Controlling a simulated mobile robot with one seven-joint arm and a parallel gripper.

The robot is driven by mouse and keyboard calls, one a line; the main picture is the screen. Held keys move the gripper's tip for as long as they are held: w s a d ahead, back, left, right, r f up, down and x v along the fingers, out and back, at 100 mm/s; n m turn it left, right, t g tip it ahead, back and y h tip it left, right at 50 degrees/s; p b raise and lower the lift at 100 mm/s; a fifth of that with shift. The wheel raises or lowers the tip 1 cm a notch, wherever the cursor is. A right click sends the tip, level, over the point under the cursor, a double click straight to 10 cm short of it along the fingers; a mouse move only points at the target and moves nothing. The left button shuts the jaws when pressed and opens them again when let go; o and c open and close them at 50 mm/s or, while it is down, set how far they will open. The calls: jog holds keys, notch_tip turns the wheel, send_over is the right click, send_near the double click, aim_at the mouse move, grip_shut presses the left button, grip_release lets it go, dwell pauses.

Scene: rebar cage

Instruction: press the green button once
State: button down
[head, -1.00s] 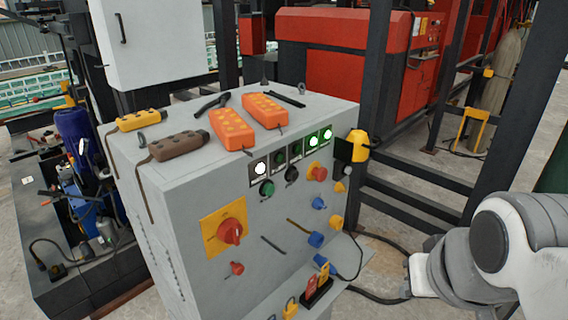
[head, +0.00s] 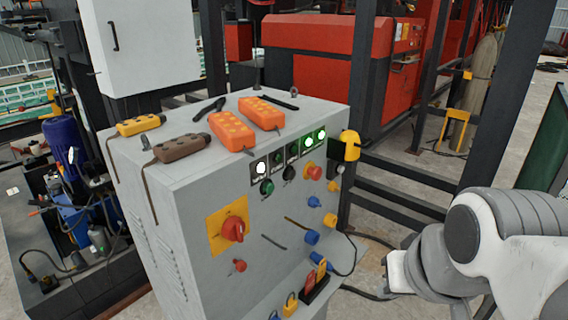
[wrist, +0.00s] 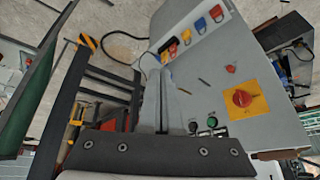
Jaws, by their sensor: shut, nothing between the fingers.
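The round green button (head: 266,187) is on the front of the grey control cabinet (head: 185,235), below the white lamp at the left of the top row. In the wrist view the green button (wrist: 212,122) shows to the right of my gripper's fingers. My gripper (wrist: 160,66) is shut and empty, and its fingers cover part of the panel. I cannot tell the exact gap between them and the panel. In the head view only my arm links show at the right; my gripper is not visible there.
A black knob (head: 289,173) and a red button (head: 315,172) lie right of the green button. A red rotary switch (head: 232,229) on a yellow plate is lower left. Orange pendants (head: 232,131) lie on the cabinet top. Dark frame posts (head: 366,110) stand behind at right.

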aim_at(270, 189)
jog(key=w+a+f+m+y+p, duration=0.1)
jog(key=w+a+m+p, duration=0.1)
jog(key=w+m, duration=0.3)
jog(key=w+a+m+y+p, duration=0.2)
jog(key=w+a+m, duration=0.2)
jog(key=w, duration=0.4)
jog(key=w+a+f+m+t+y+p, duration=0.1)
jog(key=w+a+m+y+p, duration=0.1)
jog(key=w+m, duration=0.4)
jog(key=shift+w+a+f, duration=0.35)
jog(key=shift+w+a, duration=0.15)
jog(key=shift+w, duration=0.2)
jog(key=w+a+p, duration=0.1)
jog(key=w+a, duration=0.4)
jog(key=a, duration=0.2)
jog(key=shift+w+p, duration=0.2)
jog(key=shift+p, duration=0.1)
jog(key=shift+a, duration=0.1)
dwell(0.6)
jog(key=shift+w+a, duration=0.25)
